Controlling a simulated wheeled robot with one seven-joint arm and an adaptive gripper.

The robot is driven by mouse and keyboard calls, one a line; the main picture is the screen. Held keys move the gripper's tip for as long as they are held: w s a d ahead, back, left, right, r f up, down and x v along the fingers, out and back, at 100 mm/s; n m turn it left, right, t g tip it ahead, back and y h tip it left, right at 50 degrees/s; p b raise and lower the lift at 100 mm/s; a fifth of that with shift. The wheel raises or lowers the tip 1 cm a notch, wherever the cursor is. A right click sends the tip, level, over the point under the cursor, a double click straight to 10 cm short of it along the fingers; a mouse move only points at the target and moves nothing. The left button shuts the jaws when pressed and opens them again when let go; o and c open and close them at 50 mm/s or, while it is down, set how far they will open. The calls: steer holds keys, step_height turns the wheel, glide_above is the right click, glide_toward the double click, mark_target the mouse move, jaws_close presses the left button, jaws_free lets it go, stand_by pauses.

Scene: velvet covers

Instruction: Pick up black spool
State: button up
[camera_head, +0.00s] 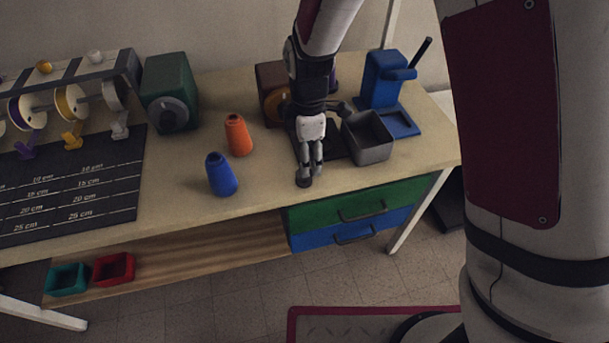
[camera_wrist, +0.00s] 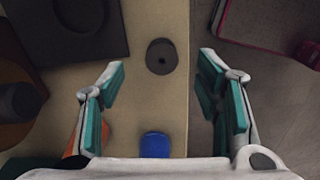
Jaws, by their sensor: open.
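The black spool (camera_wrist: 161,57) shows in the wrist view as a dark disc with a small centre hole, seen from above, on the pale table top. It lies between and ahead of the fingertips, apart from both. In the head view the black spool (camera_head: 304,182) shows at the lower end of my gripper, near the table's front edge, partly hidden by the fingers. My gripper (camera_head: 311,168) points down over it. In the wrist view my gripper (camera_wrist: 160,80) is open and empty, its green-padded fingers wide apart.
A blue cone (camera_head: 221,175) and an orange cone (camera_head: 238,136) stand to the left. A grey metal bin (camera_head: 367,138) is close on the right, with a blue device (camera_head: 388,90) behind it. A green machine (camera_head: 169,92) stands at the back left. Drawers (camera_head: 360,198) lie below the front edge.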

mark_target(306, 182)
steer(key=shift+s+a+f, duration=0.1)
steer(key=shift+a+f, duration=0.05)
steer(key=shift+f, duration=1.4)
steer(key=shift+s+a+f, duration=0.1)
steer(key=shift+f, duration=1.4)
steer(key=c, duration=0.9)
